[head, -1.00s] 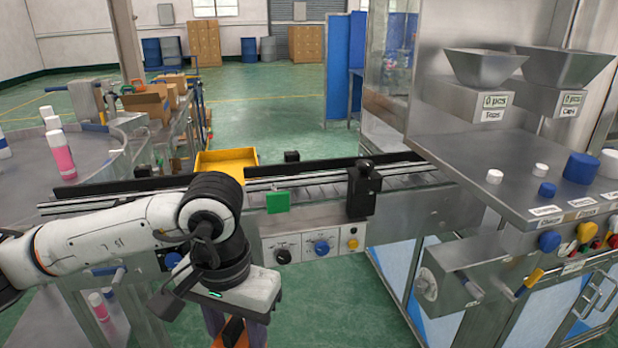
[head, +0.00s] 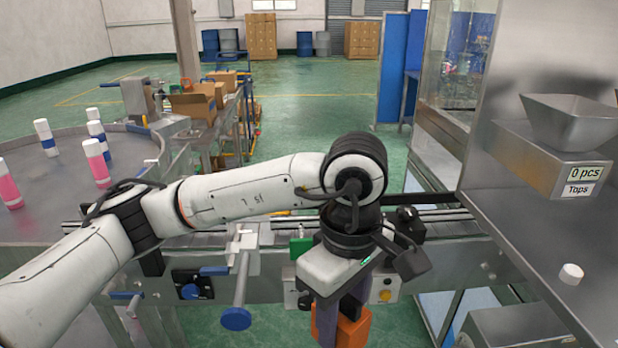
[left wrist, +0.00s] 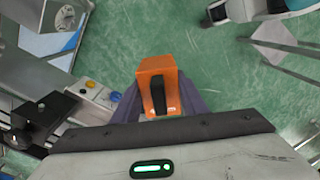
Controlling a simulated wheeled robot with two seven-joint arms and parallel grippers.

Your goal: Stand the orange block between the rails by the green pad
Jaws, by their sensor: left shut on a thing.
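My left gripper (head: 338,318) points down in front of the conveyor and is shut on the orange block (head: 353,328). In the left wrist view the purple fingers (left wrist: 158,100) sit on both sides of the block (left wrist: 157,78), which has a black part on its near face. The block hangs over the green floor, below the conveyor's top, apart from the rails. The green pad (head: 301,246) is on the conveyor's front side, just left of my wrist and partly hidden by it. The rails (head: 440,214) show at right; my arm hides their middle. My right gripper is not in view.
A black clamp-like part (head: 408,222) stands on the conveyor right of my wrist. A knobbed lever (head: 236,317) sticks out in front at left. The control panel (head: 386,290) is behind the gripper. A steel machine (head: 540,240) fills the right side.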

